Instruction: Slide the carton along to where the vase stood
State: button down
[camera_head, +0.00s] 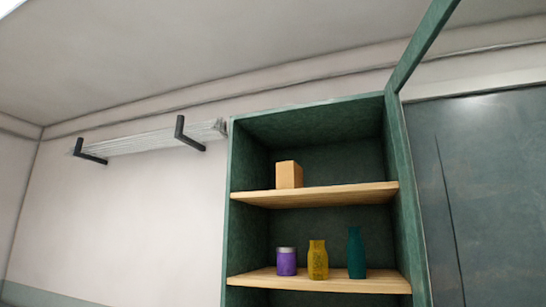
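A small tan carton (289,175) stands upright on the upper wooden shelf (345,195) of a green cabinet, left of the shelf's middle. A dark teal bottle-shaped vessel (356,254), which may be a vase, stands at the right on the lower shelf. A yellow vessel with a narrowed neck (318,260) stands to its left; I cannot tell which of these the task calls the vase. My gripper is not in view.
A purple jar with a pale lid (286,262) stands at the left on the lower shelf (325,283). The upper shelf is bare right of the carton. The green cabinet (237,215) has side walls.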

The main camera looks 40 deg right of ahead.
aim_at(289, 175)
jog(key=u, duration=0.4)
jog(key=k, duration=0.95)
jog(key=u, duration=0.4)
jog(key=i, duration=0.9)
jog(key=z, duration=0.75)
jog(key=i, duration=0.85)
jog(key=z, duration=0.8)
